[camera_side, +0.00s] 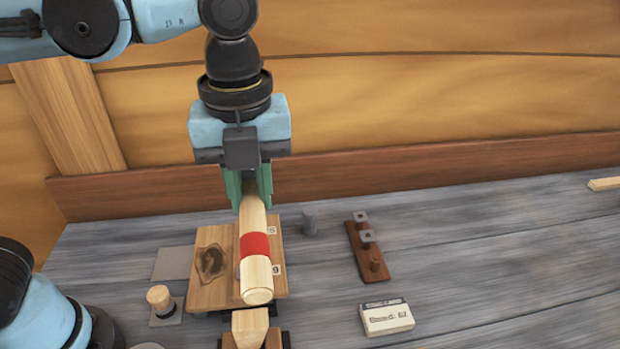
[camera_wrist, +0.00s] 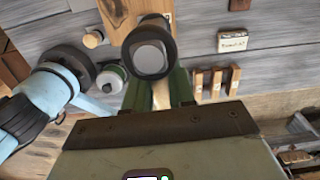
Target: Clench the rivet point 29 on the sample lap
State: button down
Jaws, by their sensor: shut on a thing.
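My gripper (camera_side: 250,190) has its green fingers shut on a pale wooden tool handle with a red band (camera_side: 255,245). The handle slants down toward the side camera, over the sample lap. In the wrist view, a dark ring with a grey face (camera_wrist: 149,53) stands in front of my fingers (camera_wrist: 160,95); I cannot tell for sure that it is the tool's head. The sample lap (camera_side: 210,285) is a wooden board with a dark knot and small number labels at its right edge. The handle covers part of it. I cannot make out rivet point 29, nor whether the tool touches the board.
A brown rack with pegs (camera_side: 372,262) and a white labelled box (camera_side: 387,318) lie to the right. A grey cylinder (camera_side: 309,223) stands behind. A wooden-topped peg (camera_side: 160,300) stands left. A pointed wooden block (camera_side: 249,326) is in front. The bench at far right is mostly clear.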

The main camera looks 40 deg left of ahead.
jog(key=shift+s+a+f, duration=0.35)
jog(key=shift+s+a, duration=0.05)
jog(key=shift+s, duration=0.3)
jog(key=shift+s+a+f, duration=0.3)
jog(key=shift+s+a, duration=0.05)
jog(key=shift+s, duration=0.35)
dwell(0.8)
dwell(1.0)
